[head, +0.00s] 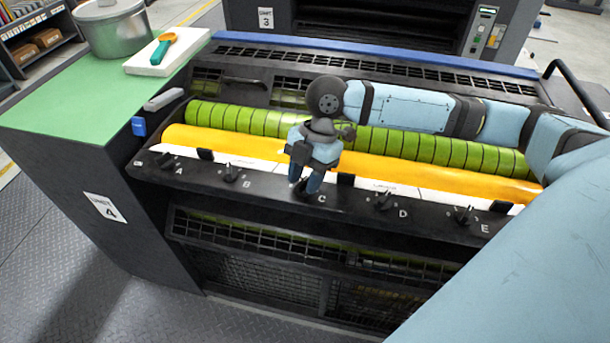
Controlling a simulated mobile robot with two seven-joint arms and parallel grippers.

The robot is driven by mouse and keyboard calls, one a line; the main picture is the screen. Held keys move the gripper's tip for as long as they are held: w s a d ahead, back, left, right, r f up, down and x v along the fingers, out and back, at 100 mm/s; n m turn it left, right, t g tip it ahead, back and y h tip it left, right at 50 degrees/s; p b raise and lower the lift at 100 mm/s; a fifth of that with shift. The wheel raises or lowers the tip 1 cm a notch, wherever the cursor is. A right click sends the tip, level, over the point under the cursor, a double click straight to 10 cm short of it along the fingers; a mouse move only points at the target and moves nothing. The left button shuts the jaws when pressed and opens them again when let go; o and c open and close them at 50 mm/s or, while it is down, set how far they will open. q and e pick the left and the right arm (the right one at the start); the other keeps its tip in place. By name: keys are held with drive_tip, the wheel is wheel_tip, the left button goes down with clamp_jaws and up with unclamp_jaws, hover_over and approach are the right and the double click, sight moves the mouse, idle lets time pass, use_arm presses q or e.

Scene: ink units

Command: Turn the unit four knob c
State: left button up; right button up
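Unit four, marked by its label (104,207), fills the middle of the head view. Its front ledge carries a row of black knobs lettered A to E. My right gripper (304,186) points down at knob c (303,190), just left of the letter C. My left gripper is not in view.
Knob B (231,173) and knob D (383,201) flank knob c. Behind the ledge lie an orange roller (235,144) and a green ribbed roller (240,117). A metal pot (112,30) and a white block (166,53) stand on the green top at left.

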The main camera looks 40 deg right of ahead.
clamp_jaws()
